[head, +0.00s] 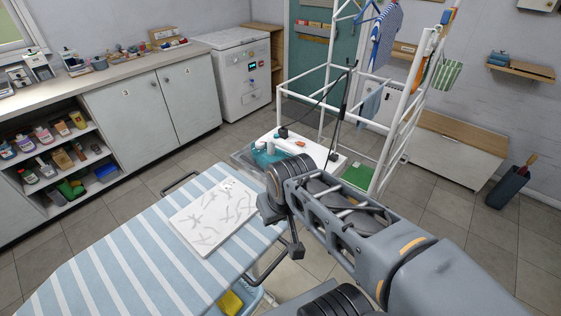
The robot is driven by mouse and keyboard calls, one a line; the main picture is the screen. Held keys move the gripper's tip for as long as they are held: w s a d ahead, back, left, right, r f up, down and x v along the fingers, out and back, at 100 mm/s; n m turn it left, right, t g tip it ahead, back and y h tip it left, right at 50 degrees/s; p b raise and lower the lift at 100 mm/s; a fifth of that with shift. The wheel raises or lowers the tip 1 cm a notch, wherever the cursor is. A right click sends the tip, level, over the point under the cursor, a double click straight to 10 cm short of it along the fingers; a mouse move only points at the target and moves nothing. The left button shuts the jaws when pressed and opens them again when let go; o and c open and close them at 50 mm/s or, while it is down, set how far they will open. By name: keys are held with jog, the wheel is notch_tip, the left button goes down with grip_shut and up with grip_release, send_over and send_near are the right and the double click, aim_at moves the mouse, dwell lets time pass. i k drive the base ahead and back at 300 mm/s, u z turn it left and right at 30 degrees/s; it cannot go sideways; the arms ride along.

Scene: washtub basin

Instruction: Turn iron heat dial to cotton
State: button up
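What looks like the iron, a teal and white object (272,151), lies beyond my arm on a white surface below the drying rack. A dark cord runs near it. It is small and partly hidden by my arm, and I cannot make out its heat dial or the dial's setting. The striped ironing board (110,262) is in front of me with a white, grey-marked cloth (212,217) on it. My arm reaches in from the lower right. The dark end of my arm, with my gripper (294,247), hangs at the board's right edge; its fingers cannot be made out clearly.
A white drying rack (327,95) with hanging cloths stands behind the iron area. A counter with cupboards (135,119) and shelves runs along the left. A low white chest (455,152) and a dark bin (507,187) stand at right. Tiled floor is open between.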

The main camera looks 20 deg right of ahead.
aim_at(261, 144)
jog(key=u, duration=3.05)
jog(key=k, duration=1.85)
jog(key=z, duration=1.85)
jog(key=i, duration=1)
